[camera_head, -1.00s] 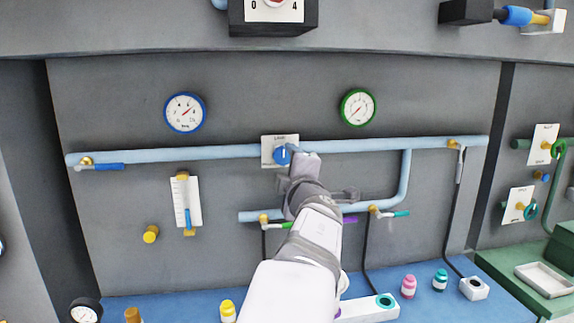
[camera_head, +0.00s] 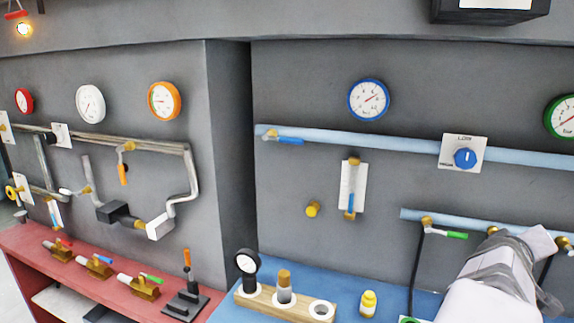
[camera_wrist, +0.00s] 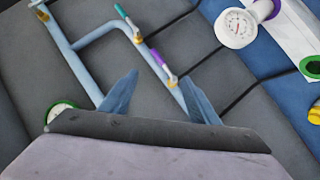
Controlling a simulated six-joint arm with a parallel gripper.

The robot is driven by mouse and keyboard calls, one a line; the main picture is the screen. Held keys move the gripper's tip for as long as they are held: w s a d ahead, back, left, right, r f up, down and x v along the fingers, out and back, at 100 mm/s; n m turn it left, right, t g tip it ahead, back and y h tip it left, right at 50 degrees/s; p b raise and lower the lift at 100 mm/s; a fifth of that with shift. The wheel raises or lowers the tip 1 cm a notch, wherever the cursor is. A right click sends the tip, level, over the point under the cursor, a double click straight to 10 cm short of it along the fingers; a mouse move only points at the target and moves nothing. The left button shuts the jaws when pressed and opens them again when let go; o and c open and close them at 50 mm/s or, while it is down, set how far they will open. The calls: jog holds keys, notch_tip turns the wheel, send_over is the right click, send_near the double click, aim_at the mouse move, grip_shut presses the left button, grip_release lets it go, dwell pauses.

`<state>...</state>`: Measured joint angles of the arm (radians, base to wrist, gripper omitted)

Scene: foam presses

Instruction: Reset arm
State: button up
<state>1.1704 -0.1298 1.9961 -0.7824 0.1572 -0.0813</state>
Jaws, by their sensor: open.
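My arm shows at the lower right of the head view, in front of the lower blue pipe (camera_head: 408,214). In the wrist view my gripper (camera_wrist: 158,92) has its two blue-grey fingers spread wide with nothing between them. Beyond the fingers are the grey panel, a light blue pipe (camera_wrist: 62,42), a purple-handled valve (camera_wrist: 158,59) and a teal-handled valve (camera_wrist: 122,14). The blue selector knob (camera_head: 465,158) on its white plate stands clear of my arm in the head view. My fingertips cannot be made out in the head view.
On the blue bench stand a wooden rack (camera_head: 262,299) and a yellow bottle (camera_head: 368,303). A red bench (camera_head: 90,268) with several brass valves and a black lever stand (camera_head: 187,298) is at left. A white dial gauge (camera_wrist: 237,27) shows in the wrist view.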

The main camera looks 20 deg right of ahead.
jog(key=s+a+f+m+g+y, duration=0.1)
jog(key=s+a+f+m+y, duration=0.1)
jog(key=f, duration=0.3)
jog(key=s+a+f+m+g+y, duration=0.1)
jog(key=s+a+f, duration=0.15)
jog(key=f, duration=0.35)
jog(key=w+a+f+m+y, duration=0.25)
jog(key=a+f+y, duration=0.25)
jog(key=a+f, duration=0.75)
jog(key=w+a+f+n+y+p, duration=0.1)
jog(key=w+a+n, duration=0.1)
jog(key=a, duration=0.8)
jog(key=w+a+f+n+g+y+p, duration=0.1)
jog(key=a+n, duration=0.3)
jog(key=a, duration=0.7)
jog(key=w+a+f+n+y+p, duration=0.1)
jog(key=w+a+n+y, duration=0.1)
jog(key=a, duration=0.9)
jog(key=shift+w+a+f+n+g+y, duration=0.15)
jog(key=shift+w+a+n+g+y, duration=0.3)
jog(key=shift+n, duration=0.5)
